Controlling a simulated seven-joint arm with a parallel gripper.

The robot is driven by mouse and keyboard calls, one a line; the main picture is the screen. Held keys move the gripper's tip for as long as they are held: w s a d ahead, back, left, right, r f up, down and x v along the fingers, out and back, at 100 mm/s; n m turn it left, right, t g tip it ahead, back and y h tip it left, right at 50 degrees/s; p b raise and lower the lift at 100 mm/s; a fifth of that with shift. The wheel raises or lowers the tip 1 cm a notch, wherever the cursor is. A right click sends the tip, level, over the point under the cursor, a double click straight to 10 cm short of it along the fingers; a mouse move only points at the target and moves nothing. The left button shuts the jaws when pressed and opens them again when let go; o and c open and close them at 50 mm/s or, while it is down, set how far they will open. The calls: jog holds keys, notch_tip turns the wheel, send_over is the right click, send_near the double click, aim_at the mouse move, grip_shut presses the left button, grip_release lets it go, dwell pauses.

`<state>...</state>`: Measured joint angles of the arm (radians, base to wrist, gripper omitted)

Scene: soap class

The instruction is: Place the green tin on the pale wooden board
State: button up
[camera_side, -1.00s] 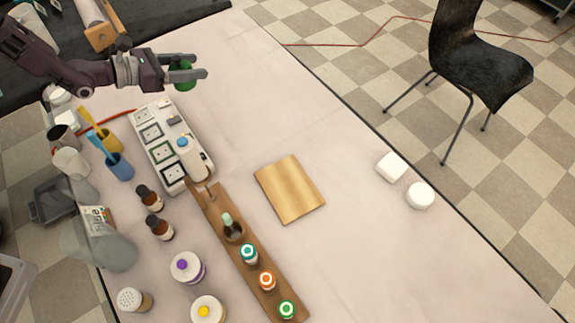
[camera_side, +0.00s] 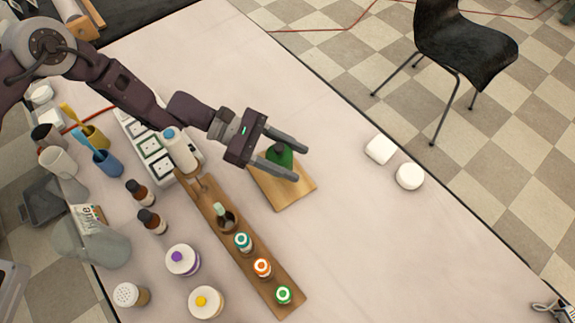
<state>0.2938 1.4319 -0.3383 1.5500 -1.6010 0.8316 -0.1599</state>
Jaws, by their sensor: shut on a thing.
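The green tin (camera_side: 281,154) is between the two fingers of my gripper (camera_side: 301,163), which is shut on it. The fingers partly cover the tin. In the side view it overlaps the upper part of the pale wooden board (camera_side: 291,197). I cannot tell whether the tin touches the board or hangs above it. The board lies flat on the table, and my gripper hides its upper edge.
A darker wooden strip (camera_side: 265,280) with several small bottles lies left of the board. A white tray (camera_side: 153,150) stands partly behind my arm. Two white pieces, one squarish (camera_side: 380,150) and one round (camera_side: 409,176), sit to the right.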

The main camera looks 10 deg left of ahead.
aim_at(290, 167)
jog(key=shift+f, duration=1.75)
jog(key=shift+f, duration=0.1)
jog(key=o, duration=1.6)
jog(key=v, duration=1.2)
